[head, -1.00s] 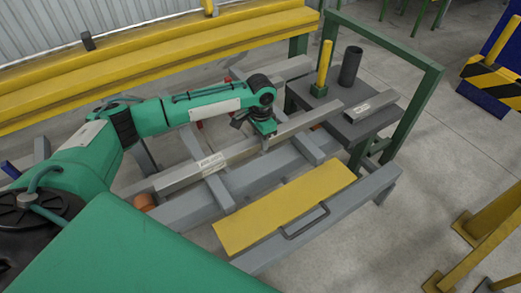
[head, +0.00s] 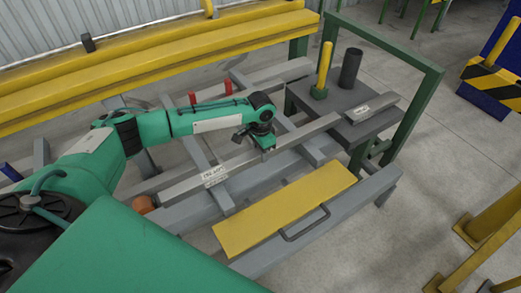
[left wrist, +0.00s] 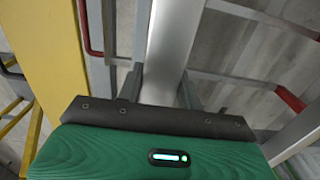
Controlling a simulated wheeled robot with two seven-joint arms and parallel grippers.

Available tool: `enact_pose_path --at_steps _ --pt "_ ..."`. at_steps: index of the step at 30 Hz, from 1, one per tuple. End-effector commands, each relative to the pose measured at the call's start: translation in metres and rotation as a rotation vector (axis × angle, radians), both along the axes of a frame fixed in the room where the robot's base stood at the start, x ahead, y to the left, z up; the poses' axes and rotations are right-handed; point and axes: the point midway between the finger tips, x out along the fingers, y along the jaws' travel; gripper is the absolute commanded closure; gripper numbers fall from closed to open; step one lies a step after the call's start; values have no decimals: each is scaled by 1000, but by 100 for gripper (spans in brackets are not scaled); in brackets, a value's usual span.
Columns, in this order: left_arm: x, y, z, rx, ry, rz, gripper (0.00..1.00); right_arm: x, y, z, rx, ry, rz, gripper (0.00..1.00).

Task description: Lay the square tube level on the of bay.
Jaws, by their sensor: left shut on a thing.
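The square tube (head: 235,162) is a long light-grey bar with a white label, running from lower left to upper right across the grey frame in the head view. My left gripper (head: 266,152) is shut on it right of the label, from above. In the left wrist view the tube (left wrist: 168,45) runs between the two fingers (left wrist: 160,90). The tube's left end is close to an orange piece (head: 145,203). The task's bay is not clearly identifiable. My right gripper is not in view.
A yellow plate (head: 285,208) lies in front. Red posts (head: 228,87) rise behind. A green frame (head: 420,95) stands right.

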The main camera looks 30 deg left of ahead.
Motion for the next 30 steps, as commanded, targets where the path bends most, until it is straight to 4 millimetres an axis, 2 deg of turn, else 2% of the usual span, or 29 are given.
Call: enact_pose_path --at_steps 6,7,9,10,23,24,25,30 --pt "1 -1 -2 -3 -3 0 100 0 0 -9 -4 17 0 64" --pt "0 -1 -4 -2 -1 0 58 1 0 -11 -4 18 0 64" --pt "0 -1 -4 -2 -1 -1 44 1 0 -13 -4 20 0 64" --pt "0 0 -4 -1 0 -1 42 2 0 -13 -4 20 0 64" --pt "0 0 2 0 -2 -1 42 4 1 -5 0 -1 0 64" --pt "1 0 9 -1 -3 -2 42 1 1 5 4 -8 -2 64" --pt "1 0 17 -2 -3 -1 42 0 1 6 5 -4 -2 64" --pt "1 0 57 -2 -3 -1 42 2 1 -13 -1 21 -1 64"
